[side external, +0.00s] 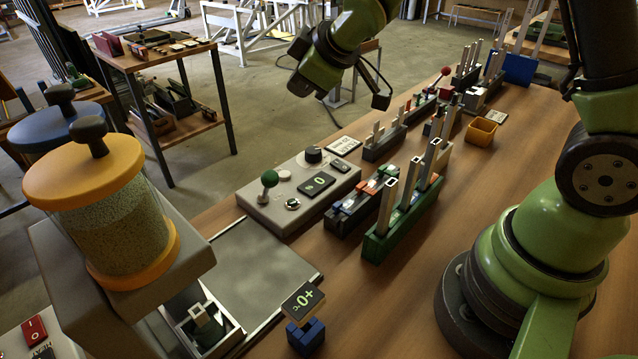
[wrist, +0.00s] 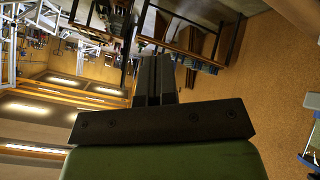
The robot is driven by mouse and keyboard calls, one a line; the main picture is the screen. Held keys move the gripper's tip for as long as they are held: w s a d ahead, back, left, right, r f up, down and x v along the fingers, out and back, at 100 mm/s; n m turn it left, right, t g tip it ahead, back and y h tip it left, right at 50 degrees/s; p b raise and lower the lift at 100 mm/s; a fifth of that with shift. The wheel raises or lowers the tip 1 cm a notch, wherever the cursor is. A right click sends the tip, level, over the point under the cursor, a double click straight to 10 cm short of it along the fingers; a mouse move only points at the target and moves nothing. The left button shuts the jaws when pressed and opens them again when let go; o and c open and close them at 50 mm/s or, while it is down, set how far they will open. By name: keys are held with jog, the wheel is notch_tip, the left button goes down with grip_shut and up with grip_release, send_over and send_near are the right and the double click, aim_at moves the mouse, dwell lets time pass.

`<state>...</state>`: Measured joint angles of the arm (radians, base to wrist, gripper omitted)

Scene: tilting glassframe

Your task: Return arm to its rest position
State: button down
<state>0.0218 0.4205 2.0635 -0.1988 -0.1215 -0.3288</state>
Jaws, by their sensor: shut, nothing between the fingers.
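My green arm (side external: 345,48) is raised at the top of the side external view, above and behind the workbench. My gripper's fingers cannot be made out clearly there. In the wrist view my gripper (wrist: 155,75) shows as two dark fingers lying side by side, shut with nothing between them.
The wooden bench (side external: 400,300) holds a grey control box (side external: 300,190), a green slotted rack (side external: 405,215), a yellow bin (side external: 481,132) and a blue block (side external: 305,337). A jar with an orange lid (side external: 100,200) stands at the left. The air around my raised gripper looks free.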

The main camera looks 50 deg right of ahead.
jog(key=s+r+m, duration=0.6)
jog(key=s+r, duration=0.3)
jog(key=s, duration=0.4)
jog(key=s+a+m+y, duration=0.1)
jog(key=s+m, duration=0.1)
jog(key=s, duration=0.3)
jog(key=s+a+r+m+g, duration=0.1)
jog(key=s+a+m, duration=0.1)
jog(key=s, duration=0.4)
jog(key=shift+m+g+y, duration=0.3)
jog(key=shift+y, duration=0.1)
